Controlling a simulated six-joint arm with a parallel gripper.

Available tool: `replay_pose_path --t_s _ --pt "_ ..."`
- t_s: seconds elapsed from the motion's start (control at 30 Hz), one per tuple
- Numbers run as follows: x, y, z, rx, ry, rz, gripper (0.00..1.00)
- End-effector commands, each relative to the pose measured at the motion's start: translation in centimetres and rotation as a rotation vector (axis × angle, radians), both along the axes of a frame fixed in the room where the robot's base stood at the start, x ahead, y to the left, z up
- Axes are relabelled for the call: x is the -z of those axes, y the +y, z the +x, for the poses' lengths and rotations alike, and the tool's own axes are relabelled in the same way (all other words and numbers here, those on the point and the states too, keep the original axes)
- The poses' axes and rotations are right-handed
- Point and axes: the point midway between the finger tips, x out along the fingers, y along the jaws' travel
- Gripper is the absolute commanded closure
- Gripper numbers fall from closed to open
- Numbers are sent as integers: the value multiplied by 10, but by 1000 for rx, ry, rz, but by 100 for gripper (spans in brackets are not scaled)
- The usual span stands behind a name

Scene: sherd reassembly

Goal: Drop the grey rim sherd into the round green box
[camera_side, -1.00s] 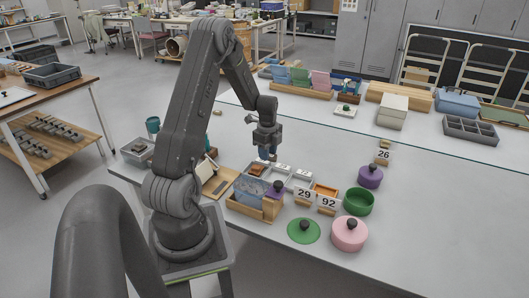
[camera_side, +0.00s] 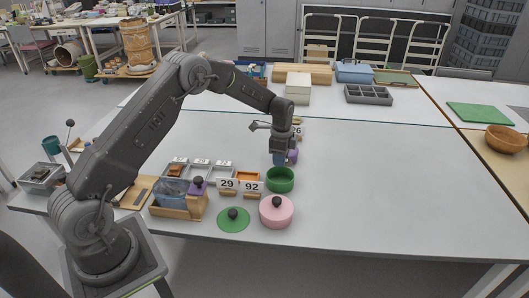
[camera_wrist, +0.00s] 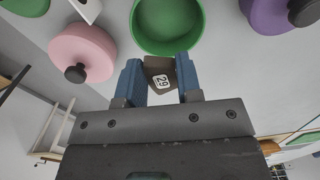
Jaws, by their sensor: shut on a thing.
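The round green box (camera_side: 281,181) stands open, without its lid, on the pale table. In the wrist view the green box (camera_wrist: 166,30) lies just beyond my fingertips. My gripper (camera_side: 280,160) hangs above the box's far side in the side view. Its blue fingers (camera_wrist: 160,75) are shut on a dark grey-brown sherd (camera_wrist: 157,66) bearing a white label reading 29. In the wrist view the sherd's upper edge meets the box's near rim, but I cannot tell its height above it. The sherd cannot be made out in the side view.
A pink lidded box (camera_side: 277,213) and a green lid (camera_side: 233,221) stand in front. A purple box (camera_side: 293,156) is behind my gripper. Number cards (camera_side: 240,184) and small trays (camera_side: 200,172) are at left. The table's right side is clear.

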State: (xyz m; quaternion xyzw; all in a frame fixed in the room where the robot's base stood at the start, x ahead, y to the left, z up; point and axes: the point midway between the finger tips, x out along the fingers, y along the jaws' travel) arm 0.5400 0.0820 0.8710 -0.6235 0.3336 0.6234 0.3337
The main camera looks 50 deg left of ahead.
Motion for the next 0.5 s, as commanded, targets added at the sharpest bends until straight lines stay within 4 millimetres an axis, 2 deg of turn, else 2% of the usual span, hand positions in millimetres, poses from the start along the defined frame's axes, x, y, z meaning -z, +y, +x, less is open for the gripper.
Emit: replay_pose_path --t_s 0.5 --pt "51 0 0 0 2 0 90"
